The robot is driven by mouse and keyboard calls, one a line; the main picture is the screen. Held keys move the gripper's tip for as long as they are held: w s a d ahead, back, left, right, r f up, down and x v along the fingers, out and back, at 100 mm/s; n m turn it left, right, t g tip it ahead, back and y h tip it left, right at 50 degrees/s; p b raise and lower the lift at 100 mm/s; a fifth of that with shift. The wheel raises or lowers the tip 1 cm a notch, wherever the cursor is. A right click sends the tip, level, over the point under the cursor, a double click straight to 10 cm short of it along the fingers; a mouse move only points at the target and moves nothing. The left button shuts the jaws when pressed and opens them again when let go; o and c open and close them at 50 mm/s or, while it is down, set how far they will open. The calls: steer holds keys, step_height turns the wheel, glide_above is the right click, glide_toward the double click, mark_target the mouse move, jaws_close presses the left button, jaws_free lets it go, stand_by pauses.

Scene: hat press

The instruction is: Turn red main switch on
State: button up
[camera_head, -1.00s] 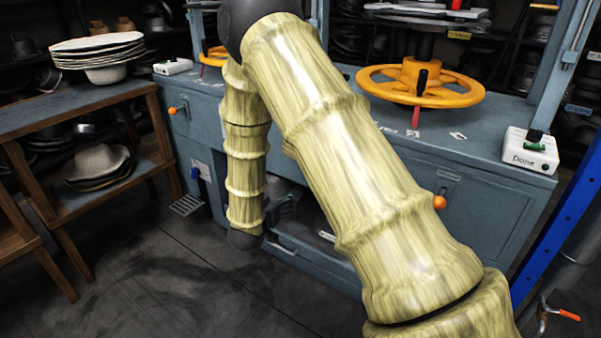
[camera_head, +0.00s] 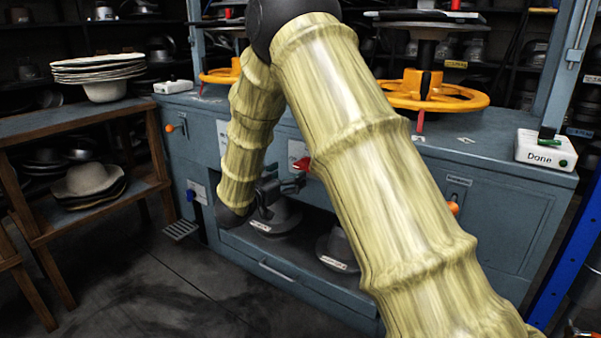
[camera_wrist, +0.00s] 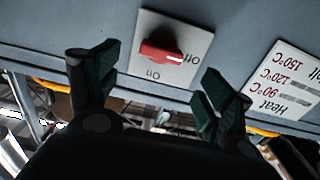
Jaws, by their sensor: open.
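The red main switch (camera_wrist: 161,52) sits on a white plate on the grey-blue press front, with On and Off labels that look upside down in the wrist view. Its red handle lies roughly sideways there, with one end near the Off label. In the head view the red switch (camera_head: 303,163) shows just left of my big arm link, which hides part of its surroundings. My gripper (camera_wrist: 158,78) is open and empty, its dark fingers on either side of the switch in the picture. I cannot tell whether they touch it.
A heat dial label (camera_wrist: 285,85) is right of the switch plate in the wrist view. Grey hats (camera_head: 277,215) stand in the open bay below the switch. An orange handwheel (camera_head: 435,92) and a Done button box (camera_head: 545,150) are on the press top.

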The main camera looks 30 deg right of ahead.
mark_target(301, 167)
steer(key=b+x, duration=0.2)
steer(key=x, duration=0.5)
steer(key=shift+d, duration=0.15)
steer(key=shift+c, duration=0.2)
steer(key=c, duration=1)
